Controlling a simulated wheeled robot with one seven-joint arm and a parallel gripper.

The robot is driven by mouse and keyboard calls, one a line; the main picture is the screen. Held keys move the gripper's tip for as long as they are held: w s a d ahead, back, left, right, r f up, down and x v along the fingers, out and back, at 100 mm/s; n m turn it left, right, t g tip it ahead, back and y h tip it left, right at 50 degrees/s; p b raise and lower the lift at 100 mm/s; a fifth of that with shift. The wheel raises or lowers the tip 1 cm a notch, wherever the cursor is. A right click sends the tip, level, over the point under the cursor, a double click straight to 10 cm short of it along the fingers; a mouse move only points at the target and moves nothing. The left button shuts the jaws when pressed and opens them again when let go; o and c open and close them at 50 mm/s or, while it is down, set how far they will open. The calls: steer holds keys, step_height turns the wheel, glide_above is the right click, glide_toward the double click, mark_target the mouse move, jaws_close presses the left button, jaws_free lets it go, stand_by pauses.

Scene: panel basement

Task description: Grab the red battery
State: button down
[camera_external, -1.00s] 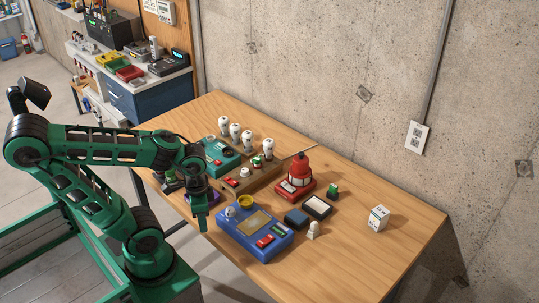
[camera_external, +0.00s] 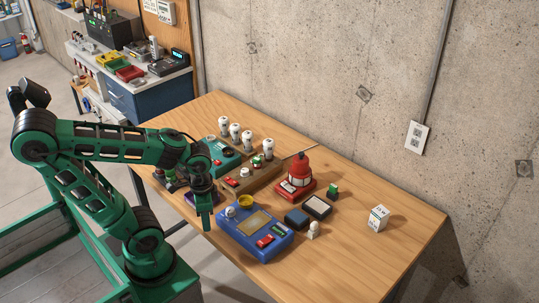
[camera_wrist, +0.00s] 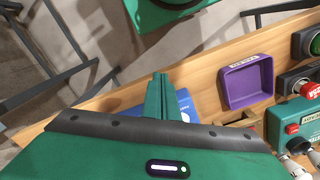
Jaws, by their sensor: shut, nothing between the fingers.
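A small red block (camera_external: 265,241) sits on the blue panel box (camera_external: 232,238) near the table's front edge; it may be the red battery, but it is too small to be sure. My gripper (camera_external: 205,226) points down just left of the blue box, by the front edge. Its fingers are together and empty; they also show in the wrist view (camera_wrist: 159,90). There they cover part of the blue box (camera_wrist: 184,104), and the red block is not visible.
A purple bin (camera_wrist: 247,84) lies beside my gripper. A teal box (camera_external: 222,158), a wooden block with several white bulbs behind it, and a red lamp unit (camera_external: 299,173) stand behind. A white box (camera_external: 378,217) is at the right. The right end of the wooden table (camera_external: 335,260) is mostly clear.

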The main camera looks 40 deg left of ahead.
steer(key=c, duration=1.6)
jaws_free()
steer(key=shift+o, duration=0.2)
